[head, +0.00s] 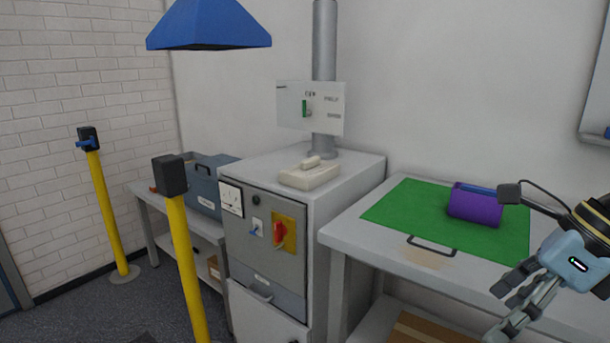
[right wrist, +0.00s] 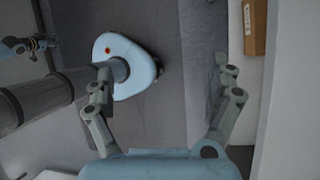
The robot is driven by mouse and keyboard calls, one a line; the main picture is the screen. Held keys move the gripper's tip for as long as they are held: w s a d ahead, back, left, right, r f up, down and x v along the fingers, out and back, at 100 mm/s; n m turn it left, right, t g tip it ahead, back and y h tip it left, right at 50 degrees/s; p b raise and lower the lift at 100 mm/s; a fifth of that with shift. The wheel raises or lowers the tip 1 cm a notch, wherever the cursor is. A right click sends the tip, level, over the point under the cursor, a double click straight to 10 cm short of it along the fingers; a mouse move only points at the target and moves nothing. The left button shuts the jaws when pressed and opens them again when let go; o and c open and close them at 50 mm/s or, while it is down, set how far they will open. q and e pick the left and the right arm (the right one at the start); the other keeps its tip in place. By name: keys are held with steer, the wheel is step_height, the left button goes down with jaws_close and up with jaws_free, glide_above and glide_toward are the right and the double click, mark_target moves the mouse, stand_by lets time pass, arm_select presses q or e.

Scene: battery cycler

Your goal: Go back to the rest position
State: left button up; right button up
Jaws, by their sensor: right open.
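My right gripper (head: 512,302) is at the lower right of the head view, in front of the table's front edge. Its fingers are spread and nothing is between them. In the right wrist view the open gripper (right wrist: 162,72) points down toward the grey floor, with my own blue base and grey column beyond its left finger. My left gripper does not show in the head view. A part of my arm shows at the left edge of the right wrist view, but no left fingers can be made out.
Yellow posts (head: 185,260) stand further left. A cardboard box (right wrist: 255,27) is at upper right in the wrist view.

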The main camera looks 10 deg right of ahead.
steer(key=w+a+f+m+t+y+b, duration=0.2)
steer(key=a+f+m+t+y, duration=0.15)
steer(key=f+m, duration=0.45)
steer(key=w+a+f+m+t+y+b, duration=0.15)
steer(key=f+m+y, duration=0.35)
steer(key=f, duration=0.5)
steer(key=s+d+f+m+t+h+b, duration=0.15)
steer(key=f+m+h, duration=0.25)
steer(key=f+m, duration=0.45)
steer(key=s+d+f+m+t+h, duration=0.25)
steer(key=f+m+h, duration=0.25)
steer(key=f+m, duration=0.3)
steer(key=s+f+m+g+h, duration=0.4)
steer(key=s+f+m, duration=0.3)
steer(key=s+f, duration=0.65)
steer(key=s+f+m+g, duration=0.3)
steer(key=s+f, duration=0.1)
steer(key=s, duration=0.5)
steer(key=s+f+m+g+b, duration=0.1)
steer(key=s+f+m+g, duration=0.2)
steer(key=s, duration=0.7)
steer(key=shift+f+g+h, duration=0.35)
steer(key=shift+f+g, duration=0.15)
steer(key=shift+f, duration=0.1)
